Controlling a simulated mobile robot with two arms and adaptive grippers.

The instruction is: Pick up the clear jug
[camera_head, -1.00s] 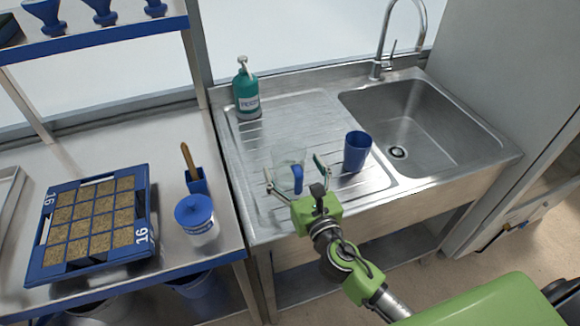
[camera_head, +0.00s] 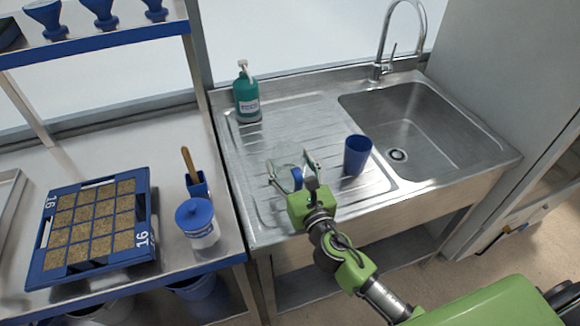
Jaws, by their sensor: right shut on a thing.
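The clear jug (camera_head: 287,170), see-through with a blue handle, is over the steel drainboard (camera_head: 255,150) in the head view. My right gripper (camera_head: 288,161) reaches in from the lower right, with one finger on each side of the jug. It is shut on the jug, whose handle points toward the gripper's body. The jug's outline is faint against the metal, and I cannot tell whether its base touches the drainboard. My left gripper is not in view.
A blue cup (camera_head: 357,155) stands close to the right of the jug. A green pump bottle (camera_head: 246,95) stands at the back left. The sink basin (camera_head: 425,135) is right. A seed tray (camera_head: 148,210) and a blue-lidded tub (camera_head: 196,222) are on the left bench.

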